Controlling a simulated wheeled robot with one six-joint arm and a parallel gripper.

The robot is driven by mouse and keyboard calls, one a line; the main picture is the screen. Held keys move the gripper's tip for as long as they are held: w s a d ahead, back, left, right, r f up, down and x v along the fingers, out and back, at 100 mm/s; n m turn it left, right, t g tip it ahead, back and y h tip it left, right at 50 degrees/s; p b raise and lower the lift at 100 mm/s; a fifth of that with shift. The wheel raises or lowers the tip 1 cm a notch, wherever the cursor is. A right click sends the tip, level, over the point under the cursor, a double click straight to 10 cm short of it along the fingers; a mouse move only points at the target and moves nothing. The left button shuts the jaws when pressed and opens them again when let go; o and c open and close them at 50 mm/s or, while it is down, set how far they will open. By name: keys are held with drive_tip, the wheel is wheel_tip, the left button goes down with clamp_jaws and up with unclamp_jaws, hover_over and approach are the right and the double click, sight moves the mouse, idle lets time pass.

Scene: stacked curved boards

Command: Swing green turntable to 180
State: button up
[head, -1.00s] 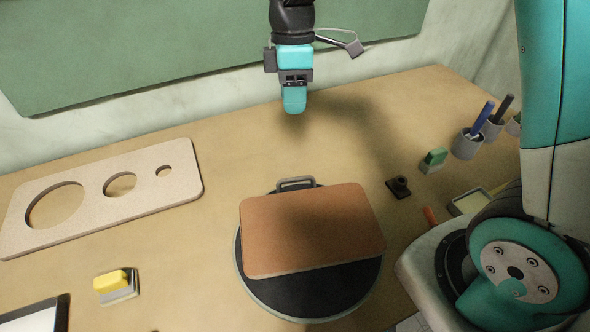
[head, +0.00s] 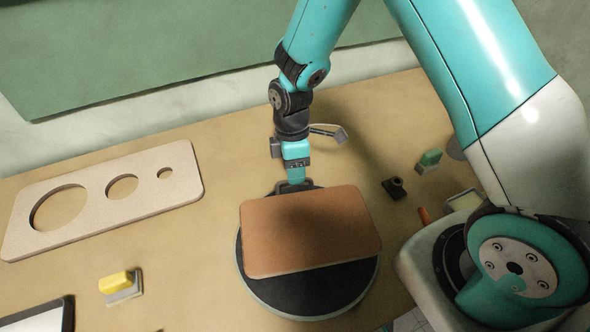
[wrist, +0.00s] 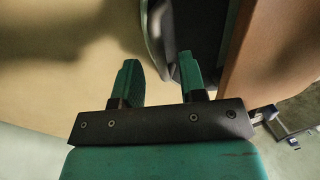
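The turntable (head: 262,289) is a dark disc with a pale greenish rim on the table. A brown board (head: 345,238) lies on it, its long side running roughly left to right. A grey loop handle (head: 308,184) sticks out at the disc's far side, partly hidden by my gripper (head: 296,180). My gripper points down at that handle, over the disc's far edge. The dark disc (wrist: 203,22) and the board (wrist: 270,50) show beyond and right of the fingers.
A beige panel with round holes (head: 95,215) lies to the left. A yellow-topped block (head: 120,284) and a tablet-like item (head: 45,315) are at front left. A small black item (head: 395,188) and a green-topped block (head: 429,160) are at right. A green board (head: 180,40) hangs behind.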

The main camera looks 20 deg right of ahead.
sight(281, 182)
drive_tip(key=shift+s+f, duration=0.15)
drive_tip(key=shift+f, duration=0.5)
clamp_jaws()
drive_tip(key=shift+w+a+n, duration=0.15)
drive_tip(key=shift+a+n, duration=0.5)
drive_tip(key=shift+a, duration=0.25)
drive_tip(key=shift+w+a+n, duration=0.1)
drive_tip(key=shift+a+n, duration=0.55)
drive_tip(key=shift+a, duration=0.2)
unclamp_jaws()
drive_tip(key=w+r+b, duration=0.2)
drive_tip(key=w+r, duration=0.1)
drive_tip(key=r, duration=1.4)
drive_tip(key=shift+w+b, duration=0.2)
drive_tip(key=shift+b, duration=0.2)
